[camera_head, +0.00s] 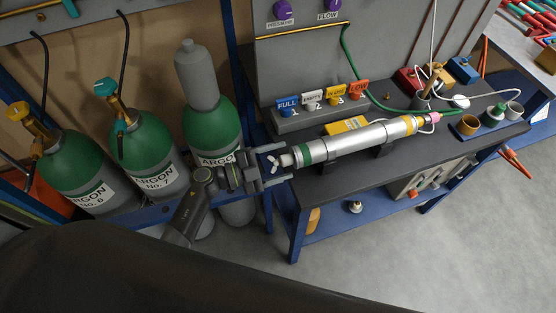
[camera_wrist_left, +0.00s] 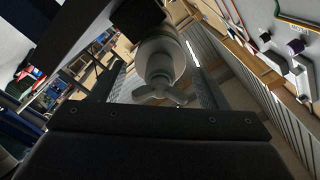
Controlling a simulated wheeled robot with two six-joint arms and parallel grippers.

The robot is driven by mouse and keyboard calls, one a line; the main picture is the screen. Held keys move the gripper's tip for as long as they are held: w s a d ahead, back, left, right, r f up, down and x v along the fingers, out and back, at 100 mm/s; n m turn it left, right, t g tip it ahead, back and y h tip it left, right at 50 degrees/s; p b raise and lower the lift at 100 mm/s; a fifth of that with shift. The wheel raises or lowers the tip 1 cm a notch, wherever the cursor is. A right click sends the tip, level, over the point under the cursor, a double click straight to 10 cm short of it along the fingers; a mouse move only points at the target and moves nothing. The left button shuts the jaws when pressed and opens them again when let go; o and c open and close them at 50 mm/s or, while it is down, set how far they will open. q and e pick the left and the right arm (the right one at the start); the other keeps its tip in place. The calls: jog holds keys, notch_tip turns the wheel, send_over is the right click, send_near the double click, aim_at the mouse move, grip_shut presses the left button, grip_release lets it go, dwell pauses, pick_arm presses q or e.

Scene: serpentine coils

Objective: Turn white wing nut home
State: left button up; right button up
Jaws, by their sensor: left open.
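The white wing nut (camera_head: 273,161) sits at the left end of a silver cylinder (camera_head: 345,140) with a green band, which lies in black cradles on the dark bench. My left gripper (camera_head: 272,165) is open, with one finger on each side of the wing nut. In the left wrist view the wing nut (camera_wrist_left: 160,93) shows between the two fingers, with the round cylinder end behind it. I see a gap between the nut and the fingers there; contact is not clear. My right gripper is not in view.
Colored tags (camera_head: 312,98) and a yellow box (camera_head: 346,125) are behind the silver cylinder. Cups (camera_head: 468,125) stand at the bench's right. The floor in front is clear.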

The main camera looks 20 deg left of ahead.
pick_arm(q)
jog(key=shift+c, duration=0.2)
jog(key=c, duration=1)
jog(key=shift+o, duration=0.2)
